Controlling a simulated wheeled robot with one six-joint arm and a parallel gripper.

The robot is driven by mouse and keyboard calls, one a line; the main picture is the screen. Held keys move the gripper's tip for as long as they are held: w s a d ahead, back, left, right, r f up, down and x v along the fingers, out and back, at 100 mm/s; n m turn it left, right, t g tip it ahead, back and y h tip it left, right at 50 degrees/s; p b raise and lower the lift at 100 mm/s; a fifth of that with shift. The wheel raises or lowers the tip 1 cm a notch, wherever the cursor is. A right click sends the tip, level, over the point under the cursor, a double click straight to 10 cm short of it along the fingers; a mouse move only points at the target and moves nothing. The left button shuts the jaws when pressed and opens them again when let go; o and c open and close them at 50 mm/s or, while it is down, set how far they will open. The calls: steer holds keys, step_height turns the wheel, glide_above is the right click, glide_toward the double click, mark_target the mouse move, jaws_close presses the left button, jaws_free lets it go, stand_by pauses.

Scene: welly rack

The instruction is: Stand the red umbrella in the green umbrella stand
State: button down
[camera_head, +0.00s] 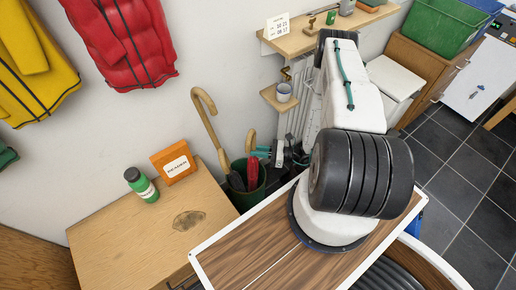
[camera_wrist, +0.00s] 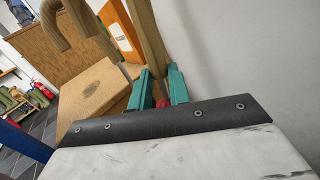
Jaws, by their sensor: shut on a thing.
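The red umbrella (camera_head: 252,171) has a light wooden handle and stands nearly upright, its red canopy inside the opening of the green umbrella stand (camera_head: 245,200). Whether its tip rests on the bottom is hidden. My gripper (camera_head: 261,154), with teal fingers, is at its upper part. In the wrist view, my gripper (camera_wrist: 160,90) is shut on the red umbrella, with its wooden handle (camera_wrist: 148,35) rising between the fingers and a bit of red (camera_wrist: 162,103) showing below.
A dark umbrella (camera_head: 236,181) with a tall cane crook (camera_head: 204,108) shares the stand. A wooden cabinet (camera_head: 120,225) with a green bottle (camera_head: 141,184) and orange box (camera_head: 175,162) is to the left. A small shelf with a cup (camera_head: 284,92) is just above right.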

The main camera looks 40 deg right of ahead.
steer(key=c, duration=1.2)
jaws_free()
steer(key=shift+c, duration=0.2)
steer(key=v, duration=0.7)
steer(key=shift+s+d, duration=0.25)
steer(key=shift+d, duration=0.1)
